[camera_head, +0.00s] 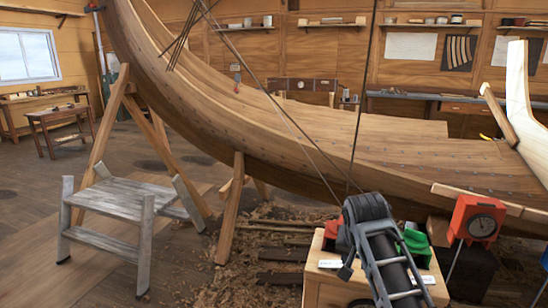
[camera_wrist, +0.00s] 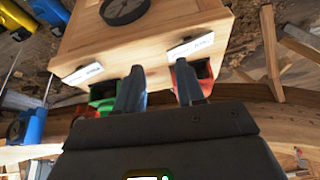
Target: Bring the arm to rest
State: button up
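My gripper (camera_wrist: 160,74) shows in the wrist view. Its two blue-grey fingers stand apart with nothing between them, so it is open and empty. Beyond the fingertips is the front edge of a wooden box top. My arm (camera_head: 385,250) rises from the bottom of the head view, in front of the wooden box. My fingers cannot be made out in the head view.
The wooden box (camera_head: 320,279) carries a green bin (camera_head: 416,242) and a red bin (camera_wrist: 205,76). A red dial scale (camera_head: 476,220) stands to its right. The planked hull (camera_head: 300,135) spans behind on wooden props. A grey step stool (camera_head: 130,198) stands left; floor around it is clear.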

jog(key=s+f+n+t+y, duration=0.1)
jog(key=s+f+n+t, duration=0.15)
jog(key=s+f, duration=1.55)
jog(key=s+r+t, duration=0.1)
jog(key=s+t, duration=0.1)
jog(key=s, duration=0.9)
jog(key=s+r+t, duration=0.1)
jog(key=s+r, duration=0.2)
jog(key=s, duration=0.3)
jog(key=s+r+n+t, duration=0.1)
jog(key=s+r, duration=0.2)
jog(key=s, duration=0.3)
jog(key=s+r+t, duration=0.1)
jog(key=s+r, duration=0.2)
jog(key=s, duration=0.3)
jog(key=s+r+t, duration=0.1)
jog(key=s+r, duration=0.3)
jog(key=r, duration=0.3)
jog(key=s+d+r+t, duration=0.1)
jog(key=s+r, duration=0.4)
jog(key=r, duration=0.2)
jog(key=shift+s+d+n+y, duration=0.3)
jog(key=shift+n, duration=0.15)
